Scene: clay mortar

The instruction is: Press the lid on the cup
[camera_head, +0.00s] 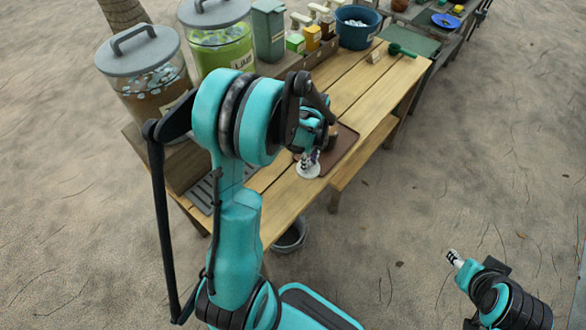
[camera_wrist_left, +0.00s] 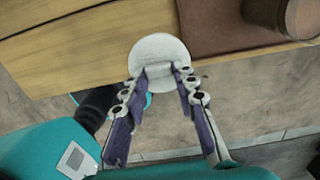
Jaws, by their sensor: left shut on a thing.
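A round white lid (camera_head: 309,170) is held by my left gripper (camera_head: 308,158) near the front edge of the wooden table. In the left wrist view the lid (camera_wrist_left: 160,52) is pinched between the fingertips (camera_wrist_left: 160,75). A brown cup (camera_wrist_left: 272,16) stands at the top right of that view, on a brown mat, apart from the lid. In the head view the cup is mostly hidden behind my left gripper. My right gripper (camera_head: 454,258) is away from the table at the lower right, over bare sand; its finger opening is too small to tell.
The brown mat (camera_head: 346,146) lies on the table (camera_head: 290,198). Two large drink jars (camera_head: 147,80) stand at the back left. Syrup bottles, a blue bucket (camera_head: 357,28) and a green scoop (camera_head: 402,50) are farther back. A grey bin (camera_head: 291,238) is below the front edge.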

